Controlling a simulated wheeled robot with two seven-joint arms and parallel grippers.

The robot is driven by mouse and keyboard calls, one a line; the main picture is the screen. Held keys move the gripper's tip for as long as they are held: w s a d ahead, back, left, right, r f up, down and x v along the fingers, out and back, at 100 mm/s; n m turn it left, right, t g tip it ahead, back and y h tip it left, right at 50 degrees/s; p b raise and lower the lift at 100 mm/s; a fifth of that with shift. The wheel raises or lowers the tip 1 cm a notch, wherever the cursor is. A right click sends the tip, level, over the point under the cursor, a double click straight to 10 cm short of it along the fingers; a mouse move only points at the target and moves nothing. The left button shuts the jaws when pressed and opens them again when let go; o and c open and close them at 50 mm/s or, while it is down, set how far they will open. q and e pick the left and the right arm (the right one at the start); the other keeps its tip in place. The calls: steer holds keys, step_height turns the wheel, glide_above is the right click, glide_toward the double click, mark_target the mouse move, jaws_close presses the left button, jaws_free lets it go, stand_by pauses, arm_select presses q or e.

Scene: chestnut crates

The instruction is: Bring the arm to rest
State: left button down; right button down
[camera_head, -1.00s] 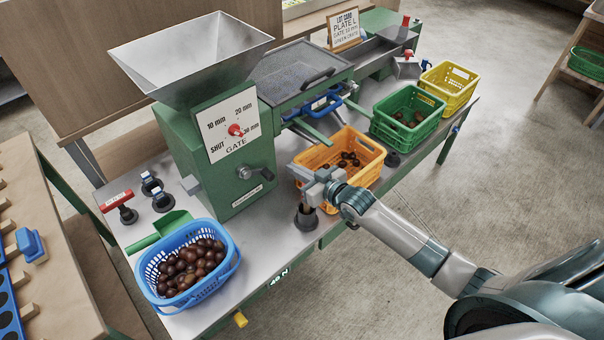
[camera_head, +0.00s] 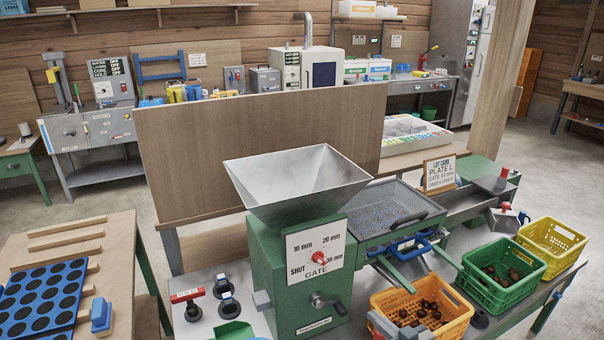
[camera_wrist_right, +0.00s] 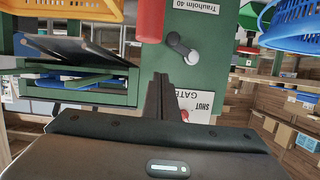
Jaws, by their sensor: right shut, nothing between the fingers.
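My right gripper (camera_head: 385,326) shows only in part at the bottom edge of the head view, in front of the left front corner of the orange crate (camera_head: 455,328). In the right wrist view its fingers (camera_wrist_right: 165,95) are together with nothing between them. They point towards the green machine, whose upside-down gate label (camera_wrist_right: 203,103) shows just beyond. Most of my right arm is outside the head view. My left gripper is not in view.
The green machine with its steel hopper (camera_head: 300,185) stands left of the gripper, its crank (camera_head: 330,303) close by. Green (camera_head: 505,298) and yellow (camera_head: 560,262) crates stand to the right. A blue basket (camera_wrist_right: 290,28) shows in the wrist view. A red-handled tool (camera_head: 187,296) stands at left.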

steer(key=s+a+f+g+h, duration=0.1)
steer(key=s+a+f+g, duration=0.15)
steer(key=s, duration=0.65)
steer(key=s+a+f+g+h, duration=0.1)
steer(key=s+a+f+g, duration=0.2)
steer(key=s, duration=0.6)
steer(key=s+d+m+g+h, duration=0.25)
steer(key=s+g, duration=0.25)
steer(key=s, duration=1.6)
step_height(320, 180, down, 30)
steer(key=s+n+g, duration=0.1)
steer(key=s, duration=0.1)
steer(key=s+d+f, duration=0.2)
steer(key=s+f, duration=0.6)
steer(key=s+d+f+g, duration=0.1)
steer(key=s+d+f, duration=0.1)
steer(key=s+f, duration=0.6)
steer(key=shift+s, duration=0.5)
steer(key=shift+f+h, duration=0.1)
steer(key=shift+h, duration=0.15)
